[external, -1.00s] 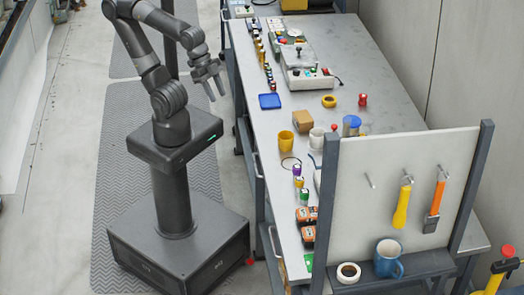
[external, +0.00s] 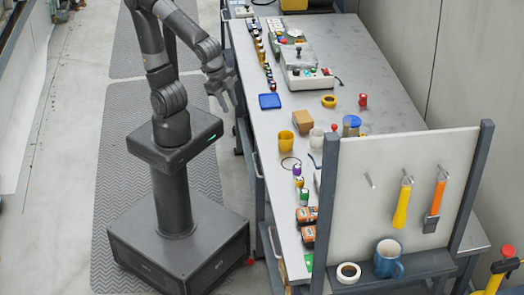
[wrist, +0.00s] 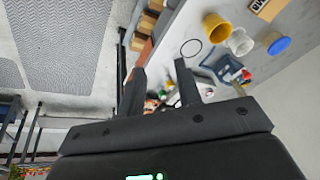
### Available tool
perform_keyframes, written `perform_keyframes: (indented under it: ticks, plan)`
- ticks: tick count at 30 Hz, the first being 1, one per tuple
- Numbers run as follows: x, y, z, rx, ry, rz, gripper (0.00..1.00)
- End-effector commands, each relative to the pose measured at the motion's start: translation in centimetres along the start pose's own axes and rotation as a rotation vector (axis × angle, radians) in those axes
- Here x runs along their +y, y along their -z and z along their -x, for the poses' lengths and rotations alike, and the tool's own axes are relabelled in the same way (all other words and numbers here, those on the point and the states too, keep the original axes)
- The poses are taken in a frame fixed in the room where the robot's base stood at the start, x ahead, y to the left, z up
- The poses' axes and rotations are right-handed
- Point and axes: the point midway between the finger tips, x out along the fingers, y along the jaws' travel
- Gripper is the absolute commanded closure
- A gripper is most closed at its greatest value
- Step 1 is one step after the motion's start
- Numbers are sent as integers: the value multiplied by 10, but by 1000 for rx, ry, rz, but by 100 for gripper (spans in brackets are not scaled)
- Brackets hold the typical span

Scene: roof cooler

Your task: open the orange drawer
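My gripper (external: 226,100) hangs beside the left edge of the workbench (external: 290,180), fingers pointing down. In the wrist view my gripper (wrist: 161,68) is open, with its two fingers apart and nothing visible between them. An orange-brown surface (wrist: 143,52) shows at the bench side in the wrist view, just beyond the left finger. It may be the orange drawer, but I cannot tell for sure. In the external view the drawer fronts face left and are mostly hidden under the bench top.
A blue tray (external: 269,101), yellow cup (external: 285,139), cardboard box (external: 302,121) and several small parts stand on the bench. A pegboard (external: 400,190) with hanging tools rises at the near end. The floor mat (external: 115,160) left of the bench is clear around my base.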

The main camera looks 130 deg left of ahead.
Motion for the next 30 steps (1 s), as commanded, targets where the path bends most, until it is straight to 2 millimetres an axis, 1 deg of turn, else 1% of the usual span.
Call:
perform_keyframes:
  ticks: [1,8,11,17,23,30]
  plan:
    - [4,9,-9,-34,23,-20,68]
    - [19,46,-47,-133,154,-89,68]
    - [29,62,-65,-161,220,-124,68]
    - [55,91,-104,-194,364,-201,68]
    - [89,116,-146,-187,518,-288,68]
    - [139,138,-198,-123,705,-409,68]
